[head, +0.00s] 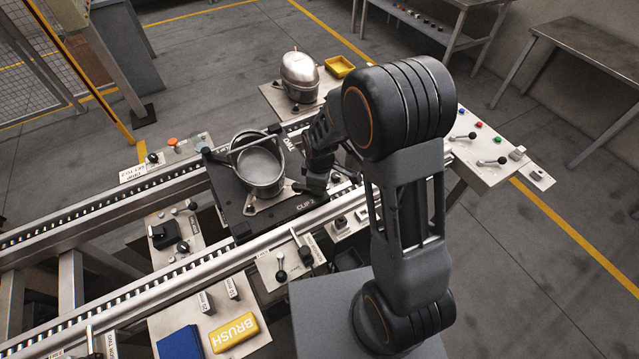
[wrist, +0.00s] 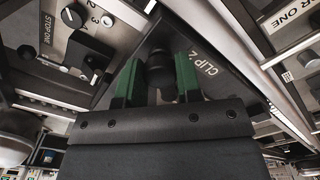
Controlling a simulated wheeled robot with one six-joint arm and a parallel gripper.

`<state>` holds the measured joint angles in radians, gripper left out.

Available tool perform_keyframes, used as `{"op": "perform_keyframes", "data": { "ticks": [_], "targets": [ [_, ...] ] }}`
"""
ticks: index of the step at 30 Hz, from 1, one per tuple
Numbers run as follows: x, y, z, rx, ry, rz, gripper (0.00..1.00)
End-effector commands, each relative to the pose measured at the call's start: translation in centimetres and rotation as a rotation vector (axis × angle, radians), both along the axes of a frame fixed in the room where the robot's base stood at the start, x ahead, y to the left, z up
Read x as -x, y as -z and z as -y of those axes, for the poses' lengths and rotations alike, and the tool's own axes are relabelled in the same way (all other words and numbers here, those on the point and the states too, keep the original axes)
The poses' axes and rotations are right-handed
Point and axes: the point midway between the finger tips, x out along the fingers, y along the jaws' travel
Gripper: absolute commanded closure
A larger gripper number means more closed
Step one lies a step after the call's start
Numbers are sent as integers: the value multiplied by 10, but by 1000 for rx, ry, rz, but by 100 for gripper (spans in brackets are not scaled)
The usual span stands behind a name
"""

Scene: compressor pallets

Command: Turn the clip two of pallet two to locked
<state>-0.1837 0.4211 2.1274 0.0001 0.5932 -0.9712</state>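Pallet two is a dark plate (head: 237,207) on the rail conveyor, with an upside-down "TWO" label at its far side. It bears an open metal compressor shell (head: 262,170). The "CLIP 2" lettering (head: 305,205) is at its near right corner and also shows in the wrist view (wrist: 209,72). My gripper (head: 316,190) is low over that corner. In the wrist view my gripper (wrist: 158,75) has a green-faced finger on each side of a dark round clip knob (wrist: 159,69). Whether the fingers press on it is unclear. In the head view my arm hides the clip.
Near the rail is a panel with a lever (head: 281,274). A yellow brush block (head: 234,332) and a blue block (head: 180,343) lie on a front shelf. A closed metal shell (head: 300,77) stands behind. A panel with levers (head: 490,150) is right of my arm.

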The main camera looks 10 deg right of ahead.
Motion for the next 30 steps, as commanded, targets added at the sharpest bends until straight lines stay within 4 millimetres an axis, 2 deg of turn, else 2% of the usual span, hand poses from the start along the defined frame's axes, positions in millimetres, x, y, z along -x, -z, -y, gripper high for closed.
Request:
{"op": "perform_keyframes", "data": {
  "ticks": [1,8,17,23,30],
  "targets": [
    [-1,-1,0,0,-3,2,64],
    [0,0,0,0,-2,1,42],
    [0,-3,0,-1,-1,1,42],
    [-1,-31,0,-1,0,6,42],
    [-1,-81,0,-1,0,7,42]
  ]
}}
